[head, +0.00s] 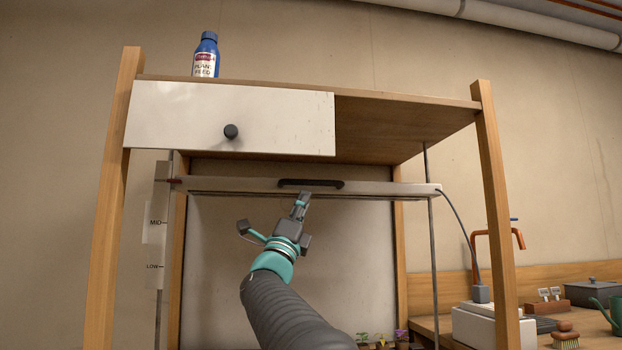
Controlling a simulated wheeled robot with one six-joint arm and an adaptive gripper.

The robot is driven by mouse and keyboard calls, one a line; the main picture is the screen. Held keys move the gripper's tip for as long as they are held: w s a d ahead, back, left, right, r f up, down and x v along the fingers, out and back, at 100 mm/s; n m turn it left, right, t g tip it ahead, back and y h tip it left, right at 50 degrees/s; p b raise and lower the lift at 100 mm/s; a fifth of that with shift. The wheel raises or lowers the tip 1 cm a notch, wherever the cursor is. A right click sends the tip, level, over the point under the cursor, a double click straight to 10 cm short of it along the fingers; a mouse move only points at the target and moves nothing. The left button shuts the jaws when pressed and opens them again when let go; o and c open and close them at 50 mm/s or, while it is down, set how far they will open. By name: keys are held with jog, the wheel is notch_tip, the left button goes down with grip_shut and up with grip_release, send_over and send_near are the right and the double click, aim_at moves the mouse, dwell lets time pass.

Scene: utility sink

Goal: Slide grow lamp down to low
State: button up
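The grow lamp (240,186) is a long pale horizontal bar under the shelf top, running between two thin vertical rods. A black bar handle (310,184) sits on its front. A scale plate (155,222) at the left carries the marks MID and LOW. A small red pointer (174,181) at the lamp's left end stands above MID. My gripper (304,197) reaches up from below, with its tip at the lamp's lower edge just under the handle. Its fingers are small and seen from behind, so I cannot tell their opening or whether they touch the handle.
A white drawer (190,118) with a black knob (231,131) is above the lamp. A blue bottle (206,56) stands on top. Wooden posts (497,220) flank the frame. Small plants (381,340) stand low behind my arm. A cord (462,222) hangs at the lamp's right.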

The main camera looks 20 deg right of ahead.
aim_at(312, 183)
jog(key=p+x, duration=0.3)
jog(key=x, duration=0.5)
grip_shut()
